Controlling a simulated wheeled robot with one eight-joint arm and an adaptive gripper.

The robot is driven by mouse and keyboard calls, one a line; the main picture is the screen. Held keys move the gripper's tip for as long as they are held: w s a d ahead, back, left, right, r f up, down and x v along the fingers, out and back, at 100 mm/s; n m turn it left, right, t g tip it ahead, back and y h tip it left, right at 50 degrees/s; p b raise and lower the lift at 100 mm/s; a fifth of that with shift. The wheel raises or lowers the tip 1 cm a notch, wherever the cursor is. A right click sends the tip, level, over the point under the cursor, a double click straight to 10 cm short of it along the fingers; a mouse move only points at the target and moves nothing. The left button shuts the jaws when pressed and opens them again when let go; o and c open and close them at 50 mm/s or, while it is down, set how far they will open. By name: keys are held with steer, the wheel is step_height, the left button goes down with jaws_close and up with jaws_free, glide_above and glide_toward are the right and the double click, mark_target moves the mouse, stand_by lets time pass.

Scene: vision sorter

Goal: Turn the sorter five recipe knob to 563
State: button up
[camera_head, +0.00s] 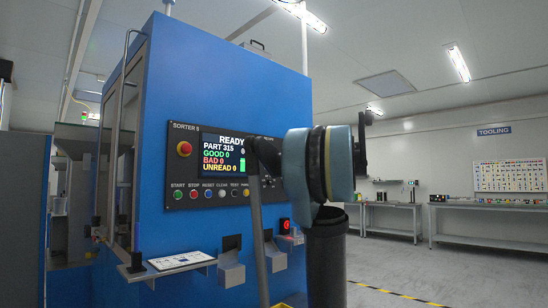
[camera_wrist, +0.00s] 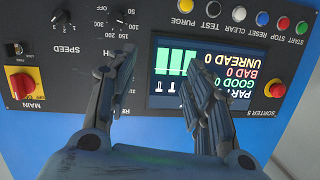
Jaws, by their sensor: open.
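The blue sorter five (camera_head: 230,70) has a dark control panel with a lit screen (camera_head: 222,155) reading READY, PART 315, and GOOD, BAD and UNREAD all 0. My gripper is at the panel's right side in the head view, where my wrist covers much of it. In the wrist view my gripper (camera_wrist: 158,58) is open and empty, one finger over the screen (camera_wrist: 180,85), the other over the panel beside it. A black knob (camera_wrist: 60,18) and numbered dial marks show near the SPEED label. I cannot make out the recipe knob; my fingers hide part of the panel.
A red and yellow MAIN switch (camera_wrist: 24,86) and a row of buttons with a red STOP (camera_wrist: 283,23) lie close to the fingers. A red emergency button (camera_head: 184,148) and a shelf with a card (camera_head: 181,260) are on the machine. Open floor (camera_head: 400,265) lies to the right.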

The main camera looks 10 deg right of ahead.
steer(key=w+d+r+t, duration=0.35)
steer(key=d+r, duration=0.25)
steer(key=r, duration=0.3)
glide_toward(272, 152)
steer(key=shift+g, duration=0.45)
steer(key=x, duration=0.8)
steer(key=shift+w+r, duration=0.2)
steer(key=shift+w, duration=0.2)
steer(key=shift+c, duration=0.2)
steer(key=c, duration=1)
